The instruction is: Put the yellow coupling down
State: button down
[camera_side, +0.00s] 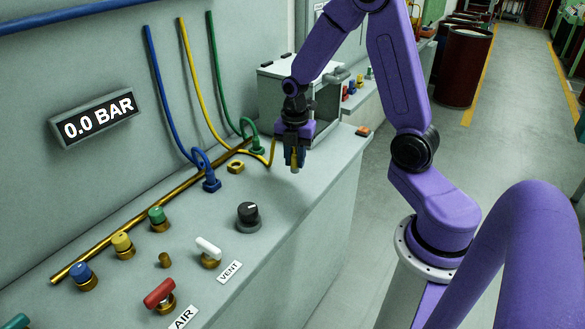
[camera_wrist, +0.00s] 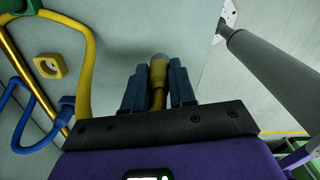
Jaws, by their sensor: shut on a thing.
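My gripper (camera_side: 294,157) is shut on the yellow coupling (camera_side: 295,168) and holds it above the grey bench, right of the yellow hex ring. In the wrist view the coupling (camera_wrist: 158,75) sits between the two blue-grey fingers (camera_wrist: 158,88), with a pale end and a brass-coloured stem. The yellow hose (camera_side: 198,85) hangs from the wall panel and bends toward my gripper; it also shows in the wrist view (camera_wrist: 85,60). Where hose and coupling join is hidden. I cannot tell the gap between the coupling and the bench.
A yellow hex ring (camera_side: 236,167) lies on the bench (camera_side: 190,292). The blue coupling (camera_side: 211,183) and green coupling (camera_side: 253,143) stand nearby, beside a brass rail (camera_side: 145,214). A black knob (camera_side: 248,217), valves and capped ports fill the front. A grey box (camera_side: 283,100) stands behind my gripper.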

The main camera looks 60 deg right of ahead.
aim_at(293, 168)
jog(key=shift+w+d+f, duration=0.1)
jog(key=shift+w+f, duration=0.15)
jog(key=shift+f, duration=0.15)
jog(key=shift+w+f, duration=0.2)
jog(key=shift+f, duration=1.5)
jog(key=shift+f, duration=0.15)
jog(key=c, duration=0.9)
grip_release()
